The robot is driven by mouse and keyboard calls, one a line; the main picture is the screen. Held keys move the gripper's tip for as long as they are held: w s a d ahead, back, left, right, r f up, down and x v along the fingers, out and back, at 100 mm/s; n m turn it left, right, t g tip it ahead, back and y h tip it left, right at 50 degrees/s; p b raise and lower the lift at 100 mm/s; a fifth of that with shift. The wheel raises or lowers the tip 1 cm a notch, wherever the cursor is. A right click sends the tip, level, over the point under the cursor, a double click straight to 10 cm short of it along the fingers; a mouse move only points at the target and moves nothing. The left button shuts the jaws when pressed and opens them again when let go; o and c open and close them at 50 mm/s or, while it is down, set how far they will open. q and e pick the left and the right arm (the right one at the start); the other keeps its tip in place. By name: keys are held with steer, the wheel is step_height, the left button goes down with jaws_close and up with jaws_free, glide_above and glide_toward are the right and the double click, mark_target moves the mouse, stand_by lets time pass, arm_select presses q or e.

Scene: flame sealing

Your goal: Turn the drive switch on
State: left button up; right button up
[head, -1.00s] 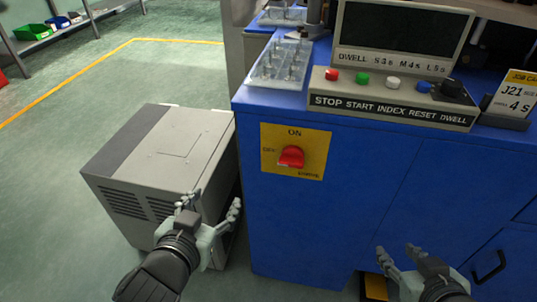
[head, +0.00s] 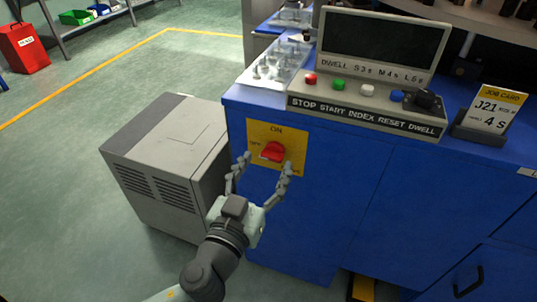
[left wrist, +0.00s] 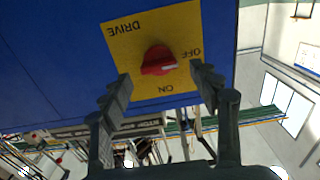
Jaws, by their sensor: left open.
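The drive switch is a red knob (head: 272,151) on a yellow plate (head: 292,136) on the front of the blue cabinet. In the left wrist view the red knob (left wrist: 157,61) sits between the finger lines, with DRIVE, OFF and ON printed around it. A pale mark on the knob faces the OFF side. My left gripper (head: 263,168) is open just in front of the plate, one finger to each side below the knob. In the left wrist view my gripper (left wrist: 161,80) looks empty; I cannot tell whether it touches the knob. My right gripper is out of view.
A control panel (head: 365,113) with several coloured buttons stands on the blue cabinet (head: 400,200). A clear tray (head: 274,65) and a job card (head: 497,108) flank it. A grey box unit (head: 165,150) stands on the floor to the left.

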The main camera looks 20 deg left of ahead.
mark_target(273, 154)
arm_select(q)
steer(key=shift+w, duration=1.15)
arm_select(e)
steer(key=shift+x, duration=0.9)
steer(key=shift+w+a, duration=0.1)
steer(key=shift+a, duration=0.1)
arm_select(q)
steer(key=c, duration=1.2)
